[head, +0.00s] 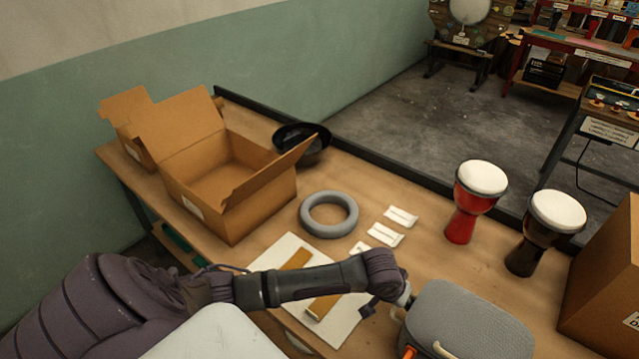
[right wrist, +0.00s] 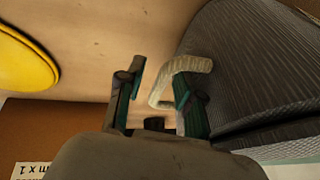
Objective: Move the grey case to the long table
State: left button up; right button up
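The grey case (head: 465,325), rounded and textured, stands at the bottom edge of the head view, partly cut off, with a cream handle (head: 442,350) on its near side. In the right wrist view the dark ribbed side of the case (right wrist: 250,65) fills the right. My right gripper (right wrist: 160,85) is open there, with the curved cream handle (right wrist: 190,66) between its fingers, close to the right finger. I cannot tell whether they touch. My left arm crosses the head view and ends beside the case; its fingers are hidden.
The wooden table (head: 400,265) holds an open cardboard box (head: 225,190), black bowl (head: 300,140), grey ring (head: 328,214), white packets (head: 386,234), red drum (head: 472,200) and dark drum (head: 545,230). Another box (head: 610,285) stands at right. A yellow disc (right wrist: 22,60) shows in the right wrist view.

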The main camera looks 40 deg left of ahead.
pick_arm(q)
jog(key=shift+r, duration=0.1)
pick_arm(e)
jog(key=shift+s+r, duration=0.1)
jog(key=shift+r, duration=0.15)
pick_arm(q)
jog(key=v, duration=1.1)
jog(key=shift+s+r, duration=0.2)
jog(key=shift+r, duration=0.1)
pick_arm(e)
jog(key=v, duration=1.1)
jog(key=shift+r, duration=0.2)
pick_arm(q)
jog(key=shift+a, duration=0.1)
pick_arm(e)
jog(key=shift+s, duration=0.1)
jog(key=shift+d+f, duration=0.1)
